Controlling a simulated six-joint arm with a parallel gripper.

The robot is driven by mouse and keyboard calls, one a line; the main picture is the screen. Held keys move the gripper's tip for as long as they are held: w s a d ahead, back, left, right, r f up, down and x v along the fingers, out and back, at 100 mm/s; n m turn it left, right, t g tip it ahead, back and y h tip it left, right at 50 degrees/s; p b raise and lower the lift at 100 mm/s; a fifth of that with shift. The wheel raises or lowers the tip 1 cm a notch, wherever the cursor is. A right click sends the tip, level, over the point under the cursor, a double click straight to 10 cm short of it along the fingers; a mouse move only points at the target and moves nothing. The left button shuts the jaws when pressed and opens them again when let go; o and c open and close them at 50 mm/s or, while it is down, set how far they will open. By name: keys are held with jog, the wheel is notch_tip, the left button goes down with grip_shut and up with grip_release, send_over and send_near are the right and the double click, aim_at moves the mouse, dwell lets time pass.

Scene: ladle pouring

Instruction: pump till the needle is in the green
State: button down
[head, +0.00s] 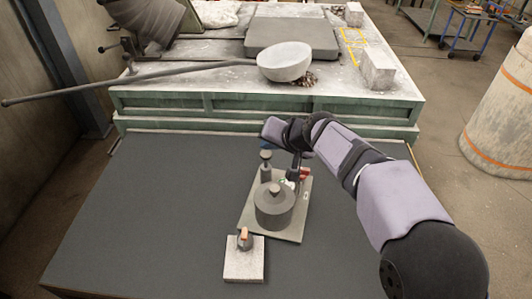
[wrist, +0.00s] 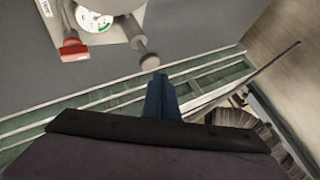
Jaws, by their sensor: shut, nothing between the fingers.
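A grey base plate (head: 293,232) on the dark table carries a grey round pot (head: 273,208), a pump with a round plunger knob (head: 266,155), and a small gauge. In the wrist view the gauge (wrist: 93,20) has a white face with a green arc; the needle is too small to read surely. The plunger knob (wrist: 150,62) shows just beyond my fingertips. My gripper (head: 265,143) has blue fingers, shut and empty, close above the knob; whether they touch it I cannot tell. The fingers also show in the wrist view (wrist: 160,85).
A red part (head: 304,173) sits beside the gauge; it also shows in the wrist view (wrist: 75,50). A pale block (head: 244,266) with an orange-tipped knob stands in front. Behind is a green bench (head: 210,104) with a ladle (head: 284,62). The table's left side is clear.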

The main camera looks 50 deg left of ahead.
aim_at(268, 156)
jog(key=shift+f, duration=0.15)
jog(key=shift+f+b, duration=0.3)
jog(key=shift+b, duration=0.2)
jog(key=shift+d+f+b, duration=0.1)
jog(key=shift+f+b, duration=1.65)
jog(key=shift+f, duration=0.25)
dwell(1.7)
jog(key=shift+r, duration=0.2)
jog(key=shift+r+p, duration=1.85)
jog(key=shift+r, duration=0.35)
jog(key=shift+r, duration=0.15)
jog(key=shift+r+p, duration=2)
jog(key=shift+r, duration=0.4)
